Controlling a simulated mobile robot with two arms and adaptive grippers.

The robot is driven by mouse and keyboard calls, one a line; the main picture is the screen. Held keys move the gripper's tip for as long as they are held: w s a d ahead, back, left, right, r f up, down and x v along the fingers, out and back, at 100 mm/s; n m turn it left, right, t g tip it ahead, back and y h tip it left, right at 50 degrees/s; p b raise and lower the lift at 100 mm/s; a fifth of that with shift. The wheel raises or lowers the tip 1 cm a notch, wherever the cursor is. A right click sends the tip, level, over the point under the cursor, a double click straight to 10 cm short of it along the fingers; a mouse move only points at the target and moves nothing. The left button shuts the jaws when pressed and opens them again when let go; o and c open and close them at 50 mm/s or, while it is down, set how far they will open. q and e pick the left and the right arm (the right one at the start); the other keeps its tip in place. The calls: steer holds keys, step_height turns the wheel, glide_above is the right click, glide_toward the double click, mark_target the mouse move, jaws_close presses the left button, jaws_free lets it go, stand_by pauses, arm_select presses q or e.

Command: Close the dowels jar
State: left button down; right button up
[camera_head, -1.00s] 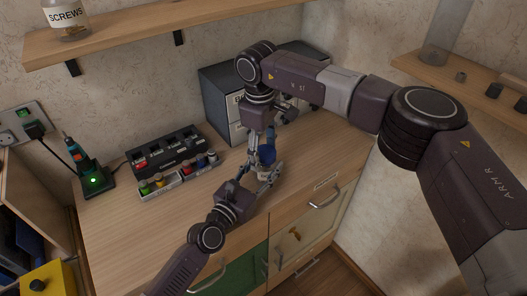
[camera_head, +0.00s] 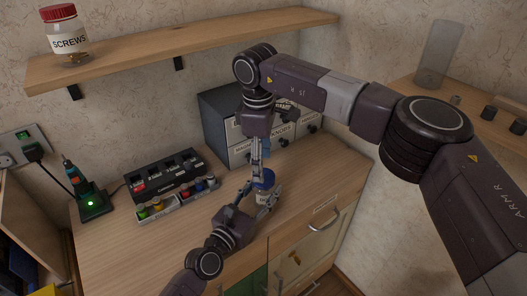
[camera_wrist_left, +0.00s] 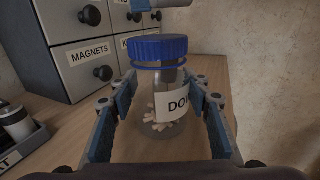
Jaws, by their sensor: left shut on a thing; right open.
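The dowels jar (camera_wrist_left: 165,112) is clear glass with a white label and pale dowels at the bottom. It stands upright on the counter between the fingers of my left gripper (camera_wrist_left: 160,105), which is shut on it; in the head view this left gripper (camera_head: 258,200) partly hides the jar. The blue lid (camera_wrist_left: 159,48) sits on the jar's mouth, and it also shows in the head view (camera_head: 264,178). Whether it is fully tightened I cannot tell. My right gripper (camera_head: 259,162) points down just above the lid, open, its tips at the top of the wrist view.
A grey drawer cabinet (camera_head: 222,133) stands behind the jar. A black rack (camera_head: 160,178) with small coloured-lid containers is to the left, beside a charging screwdriver (camera_head: 76,178). A screws jar (camera_head: 66,38) stands on the wooden shelf (camera_head: 180,45). The counter front left is clear.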

steer(key=n, duration=0.7)
steer(key=shift+r, duration=0.4)
steer(key=n, duration=0.6)
steer(key=shift+r+n, duration=0.3)
steer(key=n, duration=0.6)
steer(key=shift+d+r+n, duration=0.1)
steer(key=shift+r+n, duration=0.25)
steer(key=shift+n, duration=0.05)
steer(key=n, duration=0.6)
steer(key=shift+r+n, duration=0.3)
steer(key=shift+n, duration=0.1)
steer(key=n, duration=0.5)
steer(key=shift+r, duration=0.25)
steer(key=n, duration=0.3)
steer(key=shift+d+r, duration=0.1)
steer(key=shift+r, duration=0.05)
steer(key=n, duration=0.5)
steer(key=shift+r, duration=0.25)
steer(key=n, duration=0.5)
steer(key=shift+r, duration=0.2)
